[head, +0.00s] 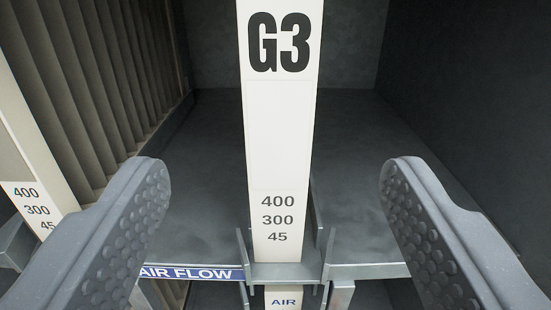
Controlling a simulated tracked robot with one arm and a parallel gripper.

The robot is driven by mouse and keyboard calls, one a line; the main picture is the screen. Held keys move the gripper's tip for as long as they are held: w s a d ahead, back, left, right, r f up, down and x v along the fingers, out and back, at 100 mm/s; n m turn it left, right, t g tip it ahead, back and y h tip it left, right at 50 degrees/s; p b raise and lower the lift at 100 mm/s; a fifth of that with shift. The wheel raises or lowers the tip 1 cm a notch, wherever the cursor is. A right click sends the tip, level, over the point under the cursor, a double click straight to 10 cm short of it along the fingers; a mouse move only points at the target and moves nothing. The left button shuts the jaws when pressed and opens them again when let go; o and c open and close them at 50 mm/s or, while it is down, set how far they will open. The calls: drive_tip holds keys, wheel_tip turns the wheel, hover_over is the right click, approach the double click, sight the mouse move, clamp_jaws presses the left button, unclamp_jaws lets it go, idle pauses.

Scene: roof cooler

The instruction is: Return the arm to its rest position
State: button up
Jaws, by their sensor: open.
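My gripper (274,205) is open, with one grey, studded finger at the left and one at the right of the head view. Between the fingers, and apart from both in the picture, stands a white panel (280,135) marked G3, with 400, 300 and 45 lower down. Its lower end sits in a grey metal bracket (290,272). Nothing is held between the fingers. The rest of my arm is not in view.
A second pale panel (22,150) with the same numbers stands at the left. A ribbed wall (90,75) runs behind it. A metal rail with a blue AIR FLOW label (190,273) crosses low. Behind is a dark, empty bay (355,180).

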drive_tip(key=s+d+r+n+t+y+b, duration=0.1)
drive_tip(key=s+d+r+y+b, duration=0.2)
drive_tip(key=d+r, duration=0.35)
drive_tip(key=s+d+r+n+y+b, duration=0.2)
drive_tip(key=s+d+r, duration=0.4)
drive_tip(key=r, duration=0.1)
drive_tip(key=s+d+f+m+g+h+b, duration=0.1)
drive_tip(key=s+d+f+g+h+b, duration=0.1)
drive_tip(key=s+d, duration=0.8)
drive_tip(key=s+d+f+m+g+h+b, duration=0.1)
drive_tip(key=s+d+f+b, duration=0.4)
drive_tip(key=s+d, duration=0.5)
drive_tip(key=d+f+m+h, duration=0.1)
drive_tip(key=d+f+h, duration=0.1)
drive_tip(key=d, duration=0.1)
drive_tip(key=shift+s+g+h, duration=0.3)
drive_tip(key=shift+s+g, duration=0.05)
drive_tip(key=shift+g, duration=0.05)
drive_tip(key=shift+r, duration=0.1)
